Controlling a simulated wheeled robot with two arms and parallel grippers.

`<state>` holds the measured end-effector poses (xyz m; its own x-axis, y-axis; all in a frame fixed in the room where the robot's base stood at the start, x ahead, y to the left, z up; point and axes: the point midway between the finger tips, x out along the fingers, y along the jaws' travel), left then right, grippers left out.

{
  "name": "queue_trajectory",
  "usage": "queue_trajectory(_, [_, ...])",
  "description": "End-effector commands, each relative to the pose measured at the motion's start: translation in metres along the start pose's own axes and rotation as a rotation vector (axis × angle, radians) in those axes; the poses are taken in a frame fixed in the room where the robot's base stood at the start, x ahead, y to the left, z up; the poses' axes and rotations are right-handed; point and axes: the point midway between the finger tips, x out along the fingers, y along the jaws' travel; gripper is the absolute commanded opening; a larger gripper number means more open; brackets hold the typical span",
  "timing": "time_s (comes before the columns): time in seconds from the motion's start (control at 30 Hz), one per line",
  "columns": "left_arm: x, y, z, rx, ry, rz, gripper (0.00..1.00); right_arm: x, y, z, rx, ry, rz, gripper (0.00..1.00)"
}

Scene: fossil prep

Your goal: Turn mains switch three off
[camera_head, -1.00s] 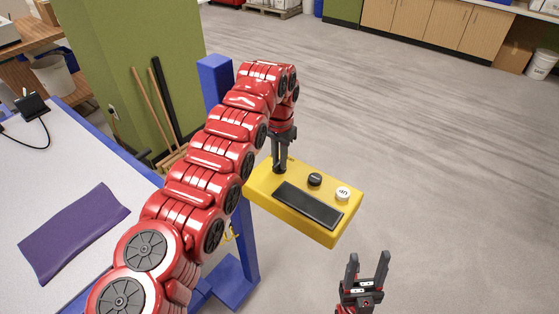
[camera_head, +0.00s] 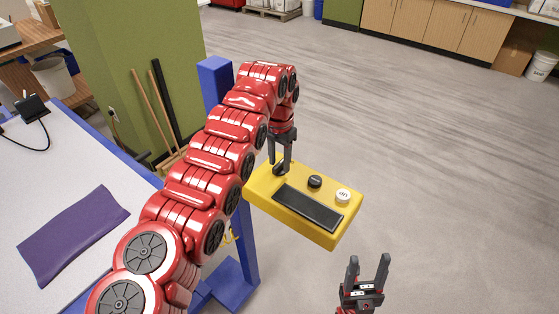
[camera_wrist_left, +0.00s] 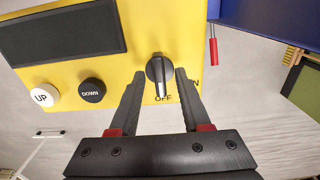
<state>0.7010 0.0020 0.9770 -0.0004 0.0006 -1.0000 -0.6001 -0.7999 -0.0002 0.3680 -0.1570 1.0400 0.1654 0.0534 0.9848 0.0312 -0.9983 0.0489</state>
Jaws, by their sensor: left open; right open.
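A black rotary knob (camera_wrist_left: 158,72) with a white pointer line sits on the yellow control box (camera_head: 262,196). In the left wrist view the pointer is turned to the OFF label; the ON label is partly hidden by a finger. No number three is readable on it. My left gripper (camera_head: 279,167) is open at the box's left end, its fingers on either side of the knob, with gaps visible in the wrist view. My right gripper (camera_head: 369,262) is open and empty, below and right of the box, apart from it.
The box also carries a black DOWN button (camera_head: 315,181), a white UP button (camera_head: 343,195) and a dark panel (camera_head: 308,208). A blue post (camera_head: 216,85) stands behind my left arm. A table with a purple cloth (camera_head: 72,234) is at left. The floor at right is clear.

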Motion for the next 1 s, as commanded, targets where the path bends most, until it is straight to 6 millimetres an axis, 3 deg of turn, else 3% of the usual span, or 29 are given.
queue_trajectory(0.17, [-0.025, 0.001, -0.001, 0.001, 0.004, -0.002, 0.47, -0.004, 0.000, 0.001, 0.000, 0.000, 0.000, 0.55])
queue_trajectory(0.33, [-0.060, 0.003, -0.001, 0.002, 0.002, 0.001, 0.47, 0.011, 0.001, -0.002, 0.000, 0.000, 0.000, 0.55])
queue_trajectory(0.4, [-0.084, 0.001, 0.001, 0.001, -0.002, 0.001, 0.47, 0.034, 0.002, -0.006, 0.000, 0.000, 0.000, 0.55])
queue_trajectory(0.7, [-0.144, 0.000, 0.000, 0.000, 0.001, 0.000, 0.47, 0.093, 0.005, -0.016, 0.000, 0.000, 0.000, 0.55])
queue_trajectory(1.0, [-0.170, 0.000, 0.000, 0.000, 0.000, 0.001, 0.47, 0.120, 0.006, -0.020, 0.000, 0.000, 0.000, 0.55])
